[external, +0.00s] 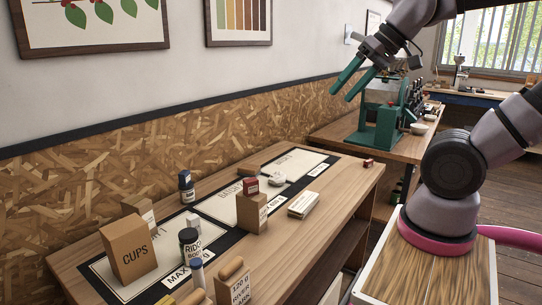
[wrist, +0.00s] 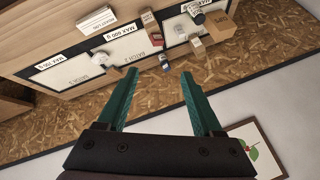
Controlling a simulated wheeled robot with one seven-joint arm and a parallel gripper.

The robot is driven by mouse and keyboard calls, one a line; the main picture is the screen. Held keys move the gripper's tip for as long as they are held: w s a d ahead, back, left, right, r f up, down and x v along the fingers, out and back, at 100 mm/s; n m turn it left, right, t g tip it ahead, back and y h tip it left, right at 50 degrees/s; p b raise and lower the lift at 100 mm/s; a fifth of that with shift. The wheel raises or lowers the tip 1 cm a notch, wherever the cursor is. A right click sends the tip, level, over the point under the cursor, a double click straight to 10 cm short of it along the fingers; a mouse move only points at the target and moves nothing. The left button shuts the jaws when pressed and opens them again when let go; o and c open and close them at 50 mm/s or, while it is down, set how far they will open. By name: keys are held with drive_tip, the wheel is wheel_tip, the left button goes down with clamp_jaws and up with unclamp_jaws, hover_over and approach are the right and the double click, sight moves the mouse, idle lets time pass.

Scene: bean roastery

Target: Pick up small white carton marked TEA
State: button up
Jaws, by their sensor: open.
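A small white carton (external: 303,204) lies flat near the front edge of the bench, right of a kraft bag. It also shows at the upper left in the wrist view (wrist: 97,20). Its print is too small to read, so I cannot confirm TEA. Another small white item (external: 193,219) stands behind the black-lidded jar; its marking is also unreadable. My gripper (external: 341,93) has teal fingers, open and empty, high above the far end of the bench and clear of everything on it. In the wrist view its fingertips (wrist: 159,73) are spread, with the bench beyond.
The wooden bench (external: 345,190) carries a black mat with labelled white panels. A CUPS box (external: 128,249), dark jar (external: 189,246), blue bottle (external: 186,187) and kraft bag (external: 251,212) crowd it. A green machine (external: 376,126) stands on a second bench behind. The bench's right end is mostly free.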

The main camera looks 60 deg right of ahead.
drive_tip(key=shift+w, duration=0.1)
drive_tip(key=w+a+f+m+g+y, duration=0.35)
drive_tip(key=w+a+f, duration=0.2)
drive_tip(key=w, duration=0.65)
drive_tip(key=w+a+f+m+g+y, duration=0.25)
drive_tip(key=w+a+f+g, duration=0.35)
drive_tip(key=w, duration=0.5)
drive_tip(key=w+f+m+y, duration=0.2)
drive_tip(key=w+f+y, duration=0.1)
drive_tip(key=w+f, duration=0.3)
drive_tip(key=w+f+m+y, duration=0.1)
drive_tip(key=w+f+y, duration=0.25)
drive_tip(key=f, duration=0.55)
drive_tip(key=m+t+y, duration=0.4)
drive_tip(key=m, duration=0.2)
approach(188, 221)
drive_tip(key=shift+w+a+r+h, duration=0.2)
drive_tip(key=shift+w+r+h, duration=0.1)
drive_tip(key=shift+r, duration=0.3)
drive_tip(key=shift+w+a+f, duration=0.1)
drive_tip(key=shift+a+f, duration=0.05)
drive_tip(key=shift+a, duration=0.1)
drive_tip(key=a, duration=0.5)
drive_tip(key=shift+w, duration=0.2)
drive_tip(key=a, duration=0.5)
drive_tip(key=shift+a+f, duration=0.15)
drive_tip(key=shift+f, duration=0.15)
clamp_jaws()
